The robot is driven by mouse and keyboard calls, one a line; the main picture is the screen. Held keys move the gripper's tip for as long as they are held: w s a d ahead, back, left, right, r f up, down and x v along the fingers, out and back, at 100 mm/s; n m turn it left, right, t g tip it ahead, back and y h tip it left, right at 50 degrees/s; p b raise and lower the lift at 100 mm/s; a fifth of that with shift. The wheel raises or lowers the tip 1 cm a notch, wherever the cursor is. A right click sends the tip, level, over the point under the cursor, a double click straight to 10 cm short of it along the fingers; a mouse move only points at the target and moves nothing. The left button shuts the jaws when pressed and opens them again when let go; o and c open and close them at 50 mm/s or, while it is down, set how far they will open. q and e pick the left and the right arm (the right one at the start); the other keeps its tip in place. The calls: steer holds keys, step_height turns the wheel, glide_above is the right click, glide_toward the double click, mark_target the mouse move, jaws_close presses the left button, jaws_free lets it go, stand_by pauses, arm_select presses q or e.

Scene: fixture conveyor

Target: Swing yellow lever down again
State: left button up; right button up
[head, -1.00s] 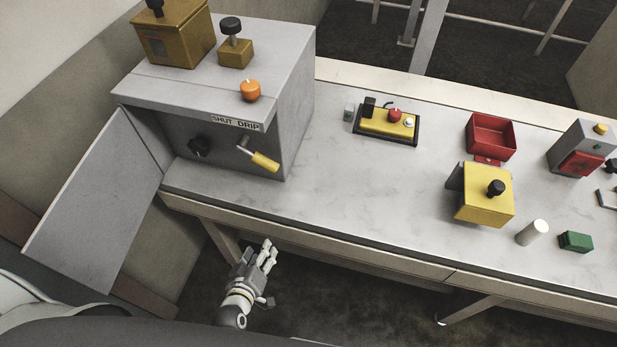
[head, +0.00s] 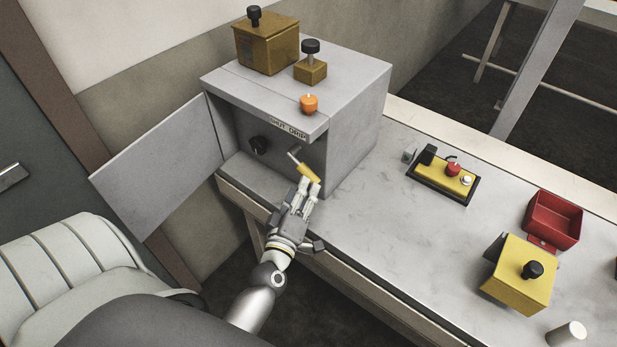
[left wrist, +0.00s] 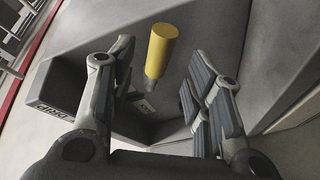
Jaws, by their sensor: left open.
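In the left wrist view the yellow handle (left wrist: 161,50) shows between my open fingers, with clear space on both sides. My left gripper (head: 311,187) is open at the cabinet's front, its fingertips close by the lever's handle. Whether a fingertip touches it in the head view I cannot tell. The label strip (head: 288,128) is above the lever. My right gripper is not in view.
The cabinet's grey door (head: 160,170) stands open at the left. A black knob (head: 259,145) is left of the lever. An orange knob (head: 309,103) is on the cabinet top.

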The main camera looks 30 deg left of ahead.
mark_target(305, 165)
arm_select(q)
steer(key=shift+p+x, duration=0.3)
steer(key=shift+x, duration=2.2)
steer(key=shift+c, duration=0.2)
jaws_close()
